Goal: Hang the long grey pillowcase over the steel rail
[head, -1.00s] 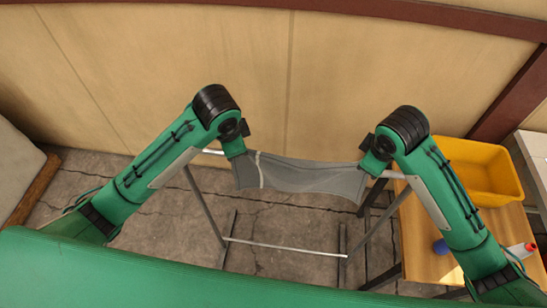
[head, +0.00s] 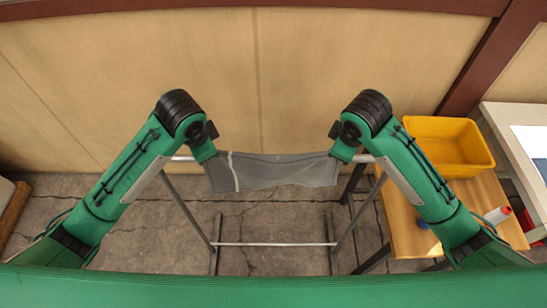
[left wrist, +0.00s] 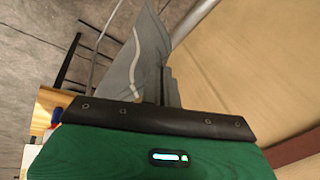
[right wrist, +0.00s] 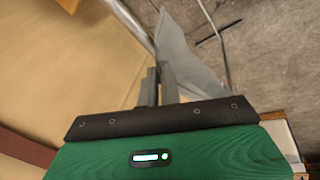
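The grey pillowcase (head: 275,171) with a pale stripe near its left end is stretched between my two grippers in the head view. My left gripper (head: 208,155) is shut on its left end, and my right gripper (head: 342,156) is shut on its right end. The cloth also shows in the left wrist view (left wrist: 140,55) and the right wrist view (right wrist: 186,58), beside the fingers. The steel rail (head: 182,158) is the top bar of a stand; its middle is hidden by the cloth. I cannot tell whether the cloth touches the rail.
The stand's lower bar (head: 275,244) and legs are below the cloth. A wooden table (head: 405,215) at the right carries a yellow bin (head: 448,147) and a white bottle with a red cap (head: 497,215). A tan wall (head: 330,60) is behind the stand.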

